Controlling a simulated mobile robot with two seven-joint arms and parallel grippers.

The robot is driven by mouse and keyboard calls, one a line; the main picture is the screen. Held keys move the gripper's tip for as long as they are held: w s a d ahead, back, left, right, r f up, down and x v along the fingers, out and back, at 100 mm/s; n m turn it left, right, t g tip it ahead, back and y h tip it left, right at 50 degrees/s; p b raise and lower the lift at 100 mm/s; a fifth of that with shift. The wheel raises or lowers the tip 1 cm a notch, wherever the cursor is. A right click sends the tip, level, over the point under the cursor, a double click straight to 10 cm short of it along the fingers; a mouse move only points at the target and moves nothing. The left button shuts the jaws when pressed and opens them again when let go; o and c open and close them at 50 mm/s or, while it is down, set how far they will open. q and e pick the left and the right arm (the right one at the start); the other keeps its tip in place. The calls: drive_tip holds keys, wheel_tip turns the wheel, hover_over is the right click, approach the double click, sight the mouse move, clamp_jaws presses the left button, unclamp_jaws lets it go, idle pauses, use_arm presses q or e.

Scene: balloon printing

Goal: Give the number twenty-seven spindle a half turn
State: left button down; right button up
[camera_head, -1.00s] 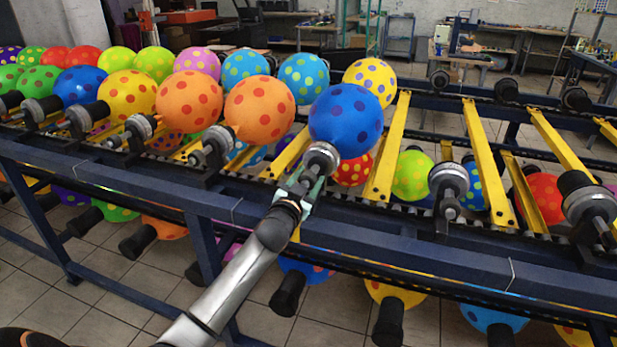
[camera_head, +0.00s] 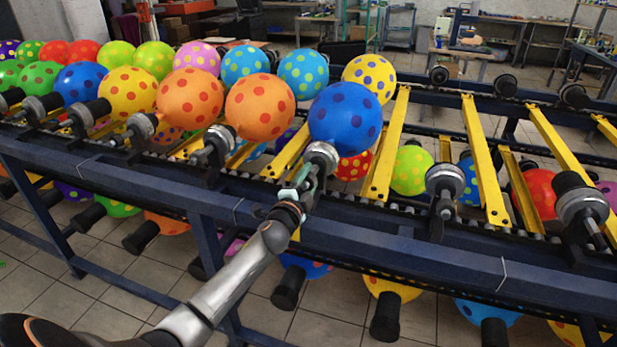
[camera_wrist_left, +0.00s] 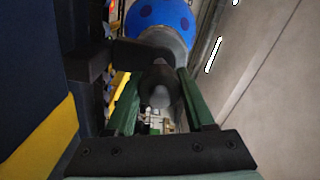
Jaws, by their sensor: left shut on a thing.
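A blue balloon with dark dots (camera_head: 345,118) sits on a spindle (camera_head: 320,157) on the near rail of the rack. My left gripper (camera_head: 305,186) is at the near end of that spindle, shut on its shaft. In the left wrist view the green fingers of the left gripper (camera_wrist_left: 160,100) stand on both sides of the grey rounded shaft end (camera_wrist_left: 160,94), and the blue balloon (camera_wrist_left: 160,18) shows beyond. I cannot read a number on the spindle. My right gripper is not in view.
Spindles with dotted balloons, such as an orange one (camera_head: 260,107), stand to the left. To the right are empty spindles (camera_head: 445,184) and yellow bars (camera_head: 485,160). The dark blue front rail (camera_head: 400,243) runs below my arm. More balloons hang underneath.

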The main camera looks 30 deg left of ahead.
use_arm(q)
drive_tip(key=m+p, duration=0.1)
drive_tip(key=m, duration=0.4)
drive_tip(key=shift+m, duration=0.3)
idle(0.4)
drive_tip(key=shift+c, duration=1.3)
unclamp_jaws()
drive_tip(key=v, duration=1.2)
drive_tip(key=shift+s, duration=0.3)
drive_tip(key=shift+s+f, duration=0.1)
drive_tip(key=shift+f, duration=0.05)
